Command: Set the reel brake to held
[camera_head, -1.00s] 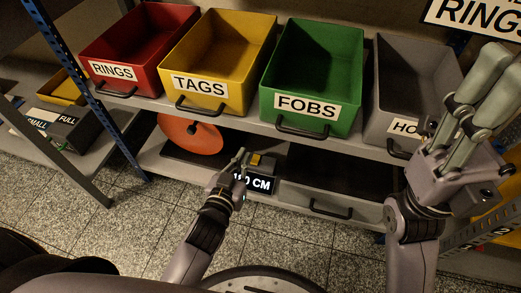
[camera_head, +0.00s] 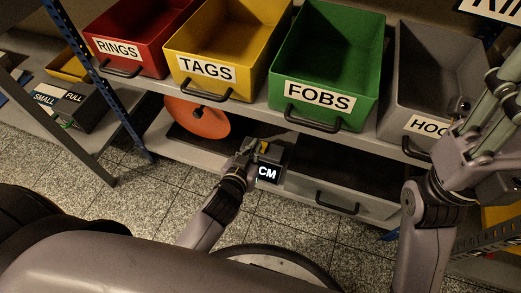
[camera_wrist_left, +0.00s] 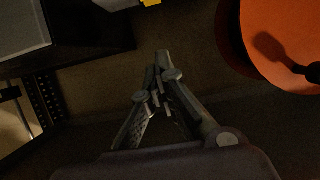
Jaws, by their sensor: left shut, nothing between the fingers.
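The orange reel disc (camera_head: 197,117) stands on the lower shelf, behind and left of my left gripper (camera_head: 246,150). It also shows at the upper right of the left wrist view (camera_wrist_left: 283,42), with a dark knob-like part near the edge. My left gripper is shut and empty; in the left wrist view its fingertips (camera_wrist_left: 160,82) meet over the shelf, apart from the disc. A small yellow part (camera_wrist_left: 151,2) shows at the top of the wrist view. I cannot make out which part is the brake.
Above are the red RINGS (camera_head: 118,49), yellow TAGS (camera_head: 207,70), green FOBS (camera_head: 320,97) and grey bins. My right gripper (camera_head: 497,95) is at the right edge, fingers partly cut off. A blue post (camera_head: 100,85) stands left.

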